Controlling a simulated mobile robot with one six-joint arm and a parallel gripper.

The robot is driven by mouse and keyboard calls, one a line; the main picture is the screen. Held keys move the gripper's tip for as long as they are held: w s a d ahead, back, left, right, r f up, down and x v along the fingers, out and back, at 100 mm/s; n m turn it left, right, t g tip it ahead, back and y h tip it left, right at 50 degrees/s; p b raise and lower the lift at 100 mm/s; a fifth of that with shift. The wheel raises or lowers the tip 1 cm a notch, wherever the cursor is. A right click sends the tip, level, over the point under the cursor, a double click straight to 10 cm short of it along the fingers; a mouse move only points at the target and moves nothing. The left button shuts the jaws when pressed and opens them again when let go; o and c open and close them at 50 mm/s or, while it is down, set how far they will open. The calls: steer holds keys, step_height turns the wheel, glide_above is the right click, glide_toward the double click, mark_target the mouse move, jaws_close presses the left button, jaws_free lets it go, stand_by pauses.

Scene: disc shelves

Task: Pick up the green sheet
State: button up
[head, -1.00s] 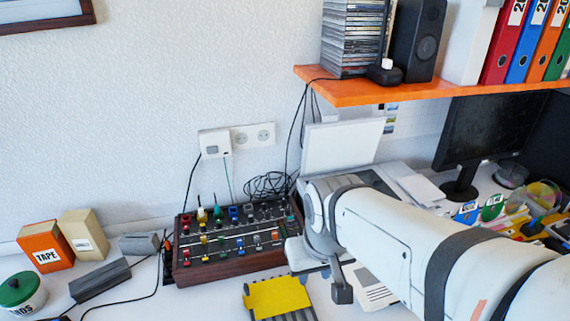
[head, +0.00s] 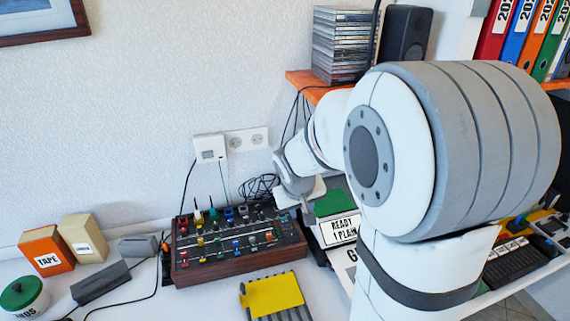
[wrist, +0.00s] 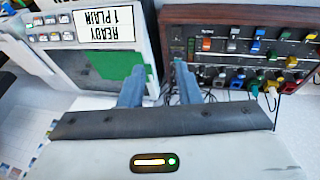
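The green sheet (head: 333,203) lies on the printer, just behind its display panel. In the wrist view the green sheet (wrist: 108,62) lies on the printer's dark surface, near the side facing the control box. My gripper (wrist: 159,70) is open, with a clear gap between its two blue-grey fingers. The left fingertip overlaps the sheet's right part in the picture; whether they touch cannot be told. The right fingertip is by the control box's edge. No sheet is seen gripped. In the head view my arm hides part of the printer.
The printer's panel (head: 340,229) reads "READY 1 PLAIN". A wooden control box (head: 235,245) with many knobs stands close beside the printer. A yellow-and-grey item (head: 272,296) lies in front. An orange shelf (head: 303,80) with a CD stack (head: 340,47) hangs above.

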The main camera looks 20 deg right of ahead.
steer(key=w+d+f+p, duration=0.1)
steer(key=w+d+f, duration=0.1)
steer(key=w+f, duration=0.3)
steer(key=w+d+f+p, duration=0.1)
steer(key=w+d+f, duration=0.2)
steer(key=w+f, duration=0.3)
steer(key=shift+w+d+f+n+t, duration=0.15)
steer(key=shift+w+d+n+t, duration=0.15)
steer(key=shift+w, duration=0.55)
steer(key=shift+c, duration=0.2)
jaws_close()
